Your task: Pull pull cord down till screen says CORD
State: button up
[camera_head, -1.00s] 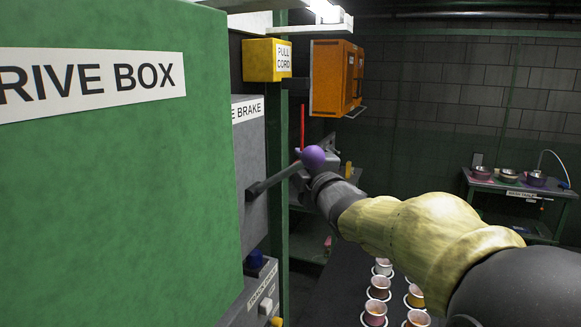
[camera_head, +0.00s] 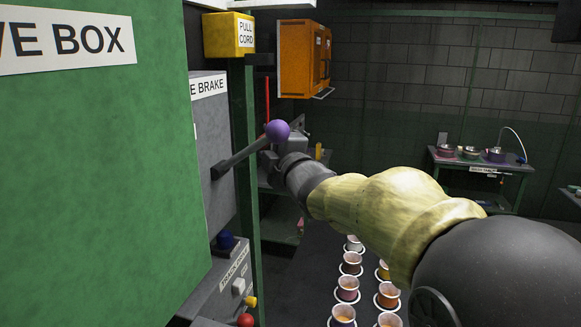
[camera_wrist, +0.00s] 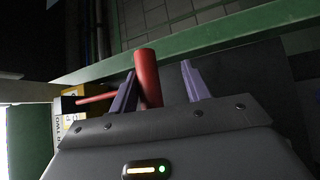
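The yellow pull cord box (camera_head: 229,35) is at the upper left in the head view, labelled PULL CORD. Its red cord (camera_head: 267,98) hangs below and to the right of it. In the wrist view the box (camera_wrist: 72,101) is at the left, and a red rod (camera_wrist: 97,98) points from it toward a thicker red handle (camera_wrist: 148,77). My gripper (camera_wrist: 159,69) has its two purple fingers apart. The red handle shows between them, close to the left finger, with a gap to the right one. Contact cannot be told. I cannot make out a screen showing CORD.
A brake lever with a purple knob (camera_head: 277,131) stands in front of my wrist in the head view. The green drive box (camera_head: 90,180) fills the left. An orange cabinet (camera_head: 304,60) hangs behind. Several cups (camera_head: 347,289) stand below my arm. A green bar (camera_wrist: 190,42) crosses the wrist view.

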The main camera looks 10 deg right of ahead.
jog(key=p+v, duration=0.5)
jog(key=v, duration=1.1)
jog(key=shift+s+p, duration=0.3)
jog(key=shift+s, duration=0.1)
jog(key=shift+f, duration=0.1)
jog(key=w+d+f+m+g+h+b, duration=0.1)
jog(key=d+f+m+g+h+b, duration=0.2)
jog(key=f, duration=0.4)
jog(key=w+d+f+m+g+h, duration=0.1)
jog(key=f+m+h, duration=0.1)
jog(key=f+m, duration=0.4)
jog(key=s+f+m+g+b, duration=0.1)
jog(key=s+f+m+g, duration=0.2)
jog(key=f, duration=0.5)
jog(key=s+a+f+m+g+b, duration=0.1)
jog(key=s+f+m+g, duration=0.3)
jog(key=f, duration=0.4)
jog(key=s+f+m+g+h+b, duration=0.1)
jog(key=s+f+m+g+b, duration=0.2)
jog(key=f, duration=0.6)
jog(key=shift+s+a+m+g, duration=0.25)
jog(key=shift+s+m+g, duration=0.25)
jog(key=shift+s+g, duration=0.55)
